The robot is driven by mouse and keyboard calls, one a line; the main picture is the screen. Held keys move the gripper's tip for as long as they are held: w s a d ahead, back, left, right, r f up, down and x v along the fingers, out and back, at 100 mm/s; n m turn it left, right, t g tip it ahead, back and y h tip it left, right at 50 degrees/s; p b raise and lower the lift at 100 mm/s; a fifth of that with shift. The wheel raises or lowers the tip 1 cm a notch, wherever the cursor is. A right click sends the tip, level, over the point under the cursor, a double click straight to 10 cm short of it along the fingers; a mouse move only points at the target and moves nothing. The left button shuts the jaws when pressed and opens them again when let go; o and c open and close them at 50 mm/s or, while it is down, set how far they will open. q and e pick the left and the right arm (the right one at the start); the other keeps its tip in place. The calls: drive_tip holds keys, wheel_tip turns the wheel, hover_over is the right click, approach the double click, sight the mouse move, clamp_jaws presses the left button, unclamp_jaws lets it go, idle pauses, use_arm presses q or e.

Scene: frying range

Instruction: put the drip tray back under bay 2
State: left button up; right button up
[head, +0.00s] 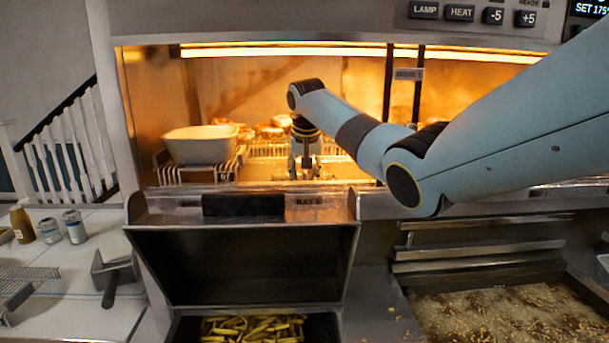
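The bay labelled BAY 2 (308,201) is in the middle of the head view, lit orange inside. Below its front edge a dark metal tray-like panel (245,262) hangs tilted, its inside facing me; I cannot tell for sure whether it is the drip tray. My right arm reaches in from the right. My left gripper is out of view.
A pale tub (201,144) stands on a wire rack at the bay's left, with food behind. A bin of fries (252,328) is below the dark panel. A fryer vat (510,312) is at the lower right. Cans (74,226) and a bottle (21,222) stand on the left counter.

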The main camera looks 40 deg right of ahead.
drive_tip(key=shift+r, duration=0.25)
drive_tip(key=b+v, duration=0.2)
drive_tip(key=v, duration=0.3)
drive_tip(key=shift+s+a+r, duration=0.25)
drive_tip(key=shift+s, duration=0.05)
drive_tip(key=s+a+b, duration=0.1)
drive_tip(key=s, duration=0.1)
drive_tip(key=s+a+b, duration=0.1)
drive_tip(key=s+a, duration=0.1)
drive_tip(key=s+a+b, duration=0.1)
drive_tip(key=s+a, duration=0.1)
drive_tip(key=shift+s+a, duration=0.25)
drive_tip(key=shift+s, duration=0.15)
drive_tip(key=shift+s+a+r+p, duration=0.25)
drive_tip(key=shift+s+a+p, duration=0.5)
drive_tip(key=shift+p, duration=0.15)
drive_tip(key=shift+s+a, duration=0.1)
drive_tip(key=shift+s, duration=0.15)
drive_tip(key=shift+f, duration=0.1)
